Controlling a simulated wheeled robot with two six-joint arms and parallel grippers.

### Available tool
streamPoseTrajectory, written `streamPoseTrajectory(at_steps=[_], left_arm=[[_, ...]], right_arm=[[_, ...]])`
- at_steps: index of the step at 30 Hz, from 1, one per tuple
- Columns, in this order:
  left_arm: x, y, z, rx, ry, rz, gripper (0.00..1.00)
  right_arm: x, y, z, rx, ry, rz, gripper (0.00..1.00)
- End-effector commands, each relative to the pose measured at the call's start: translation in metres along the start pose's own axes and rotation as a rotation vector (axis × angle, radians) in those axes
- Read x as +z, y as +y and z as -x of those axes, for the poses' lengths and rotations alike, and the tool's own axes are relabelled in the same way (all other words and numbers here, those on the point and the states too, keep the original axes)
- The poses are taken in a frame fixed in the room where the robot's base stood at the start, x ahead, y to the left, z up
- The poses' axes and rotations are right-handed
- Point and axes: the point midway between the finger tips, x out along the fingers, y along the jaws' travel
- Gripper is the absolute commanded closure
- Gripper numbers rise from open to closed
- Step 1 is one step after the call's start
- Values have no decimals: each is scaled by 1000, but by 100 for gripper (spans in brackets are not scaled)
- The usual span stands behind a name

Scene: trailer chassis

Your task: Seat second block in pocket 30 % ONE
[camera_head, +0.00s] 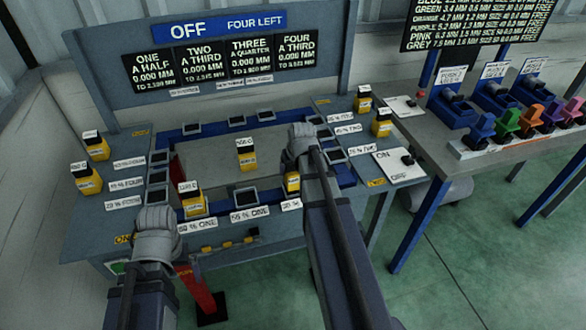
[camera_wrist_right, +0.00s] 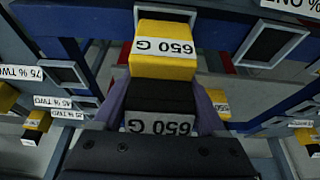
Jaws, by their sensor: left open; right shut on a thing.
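Yellow blocks with black tops and white labels stand about the station. My right gripper (camera_wrist_right: 162,112) is shut on a block marked 650 G (camera_wrist_right: 163,50), between purple fingers; its yellow side also shows beside my right arm in the head view (camera_head: 292,186). My right gripper (camera_head: 301,145) is over the right part of the blue frame. An open dark pocket (camera_head: 245,197) lies at the frame's front, with a "% ONE" label (camera_head: 249,214) below it. Another ONE label (camera_head: 197,226) is to its left; its number is hard to read. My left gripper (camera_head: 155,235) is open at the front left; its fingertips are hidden.
A yellow block (camera_head: 192,200) stands on the front side near my left gripper, another (camera_head: 246,153) in the middle. More stand at the left (camera_head: 87,178) and right (camera_head: 381,122). The sign panel (camera_head: 220,55) reads OFF, FOUR LEFT. A side bench (camera_head: 490,140) holds coloured fixtures.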

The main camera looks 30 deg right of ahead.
Motion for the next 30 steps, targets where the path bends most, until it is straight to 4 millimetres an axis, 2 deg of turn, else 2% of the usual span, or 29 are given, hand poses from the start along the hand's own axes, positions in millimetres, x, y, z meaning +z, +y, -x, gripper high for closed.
streamPoseTrajectory(at_steps=[30], left_arm=[[-1, 2, -22, 0, 0, 0, 0]], right_arm=[[8, 0, -20, 0, 1, 0, 100]])
